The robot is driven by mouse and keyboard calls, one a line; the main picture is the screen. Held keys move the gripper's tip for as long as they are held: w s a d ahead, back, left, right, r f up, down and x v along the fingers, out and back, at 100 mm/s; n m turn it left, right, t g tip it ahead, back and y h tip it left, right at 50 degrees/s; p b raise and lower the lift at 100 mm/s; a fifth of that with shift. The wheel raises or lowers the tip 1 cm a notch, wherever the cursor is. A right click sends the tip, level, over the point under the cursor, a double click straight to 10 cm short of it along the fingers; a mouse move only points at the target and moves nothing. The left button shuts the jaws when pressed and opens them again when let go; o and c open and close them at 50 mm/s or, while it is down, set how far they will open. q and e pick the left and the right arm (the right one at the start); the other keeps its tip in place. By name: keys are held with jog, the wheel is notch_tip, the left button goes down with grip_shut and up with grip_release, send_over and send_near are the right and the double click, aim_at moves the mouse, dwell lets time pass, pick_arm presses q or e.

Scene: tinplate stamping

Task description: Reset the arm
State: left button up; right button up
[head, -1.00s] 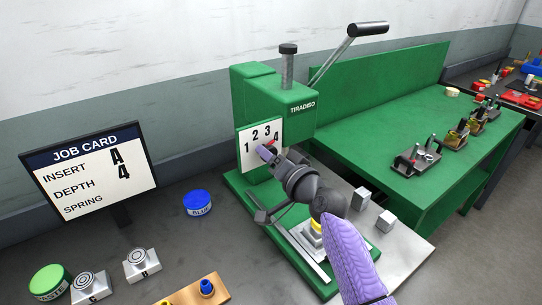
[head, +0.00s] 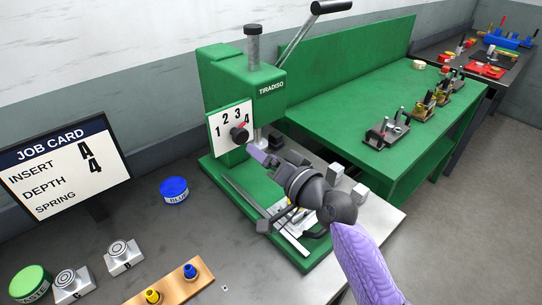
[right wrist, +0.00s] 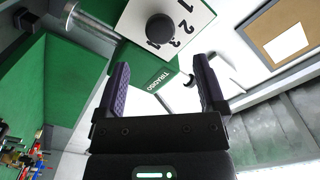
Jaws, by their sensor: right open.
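The green press (head: 225,90) marked TIRADISO stands on the grey table. Its white dial plate (head: 229,126) carries the numbers 1 to 4. The black knob (head: 238,134) has a red mark towards the 4, and it also shows in the right wrist view (right wrist: 160,29). My right gripper (head: 257,153) is just below and right of the knob, apart from it. In the right wrist view its two purple fingers (right wrist: 160,72) are spread with nothing between them. The press lever (head: 303,38) is raised. My left gripper is out of view.
The job card (head: 65,172) reads insert A, depth 4. Blue tin (head: 174,190), green tin (head: 30,283), marked metal blocks (head: 123,257) and a wooden strip (head: 172,284) stand left of the press. Small grey blocks (head: 358,194) lie beyond my right arm.

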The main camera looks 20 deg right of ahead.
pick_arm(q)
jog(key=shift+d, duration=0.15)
pick_arm(e)
jog(key=shift+v, duration=1.1)
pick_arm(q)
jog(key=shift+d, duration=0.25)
